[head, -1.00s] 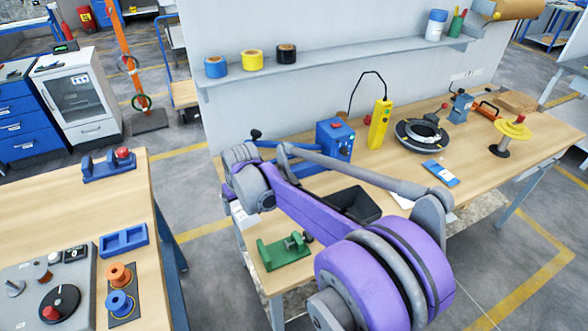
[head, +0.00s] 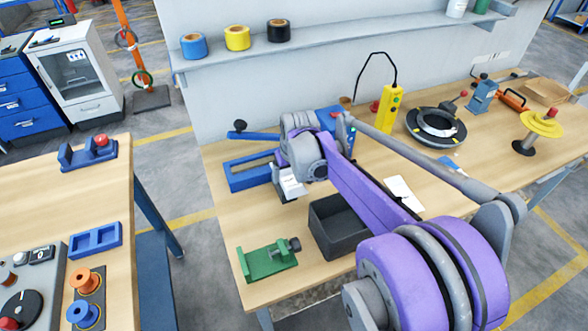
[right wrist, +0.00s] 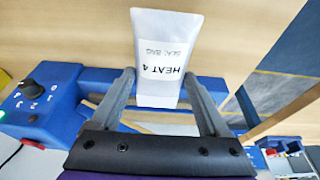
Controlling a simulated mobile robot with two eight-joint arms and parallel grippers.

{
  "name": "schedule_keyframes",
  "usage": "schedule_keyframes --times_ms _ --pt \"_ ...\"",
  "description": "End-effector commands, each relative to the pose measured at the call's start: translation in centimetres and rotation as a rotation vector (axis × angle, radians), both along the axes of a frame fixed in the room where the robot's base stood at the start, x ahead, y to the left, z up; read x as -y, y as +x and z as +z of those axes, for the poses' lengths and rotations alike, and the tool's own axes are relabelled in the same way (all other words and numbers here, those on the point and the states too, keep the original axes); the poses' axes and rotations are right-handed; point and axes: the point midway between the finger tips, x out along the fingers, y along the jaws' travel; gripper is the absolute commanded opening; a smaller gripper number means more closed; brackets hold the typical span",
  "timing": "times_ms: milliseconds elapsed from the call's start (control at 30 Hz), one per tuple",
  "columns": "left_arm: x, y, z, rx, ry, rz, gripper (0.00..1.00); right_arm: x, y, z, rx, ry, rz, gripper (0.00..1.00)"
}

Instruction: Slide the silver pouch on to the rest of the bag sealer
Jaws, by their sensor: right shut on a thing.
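The silver pouch (head: 291,184), pale with printed lettering, is held by my right gripper (head: 285,172). In the right wrist view the pouch (right wrist: 166,55) stands out between the two fingers of the gripper (right wrist: 160,80). The blue bag sealer (head: 233,178) lies on the bench with its dark lever (head: 252,135) raised at the back; my arm hides part of it. Its body with the dial (right wrist: 38,98) shows left in the wrist view. The pouch is at the sealer's front right in the head view; I cannot tell whether they touch. My left gripper is out of view.
A black bin (head: 330,238) stands close to the right of the pouch, and a green fixture (head: 267,260) is in front. A yellow pendant (head: 388,108) and a black ring-shaped coil (head: 436,127) are farther right.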

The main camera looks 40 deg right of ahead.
Motion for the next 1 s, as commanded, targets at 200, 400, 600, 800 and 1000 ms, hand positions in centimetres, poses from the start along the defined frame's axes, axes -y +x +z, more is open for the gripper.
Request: schedule_keyframes --times_ms 200,400,600,800,1000 --pt "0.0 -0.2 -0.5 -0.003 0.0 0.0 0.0 0.0 0.1 -0.8 0.001 0.001 0.0 0.14" --pt "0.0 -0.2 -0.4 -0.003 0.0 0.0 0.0 0.0 0.1 -0.7 0.001 0.001 0.0 0.14" --pt "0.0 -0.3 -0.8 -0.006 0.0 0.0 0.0 0.1 0.3 -1.2 0.0 0.001 0.0 0.14" --pt "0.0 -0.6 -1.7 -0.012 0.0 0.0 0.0 0.4 1.3 -2.3 0.0 0.001 0.0 0.14" --pt "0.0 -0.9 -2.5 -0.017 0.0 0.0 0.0 0.7 2.4 -3.4 0.0 0.001 -0.001 0.14"
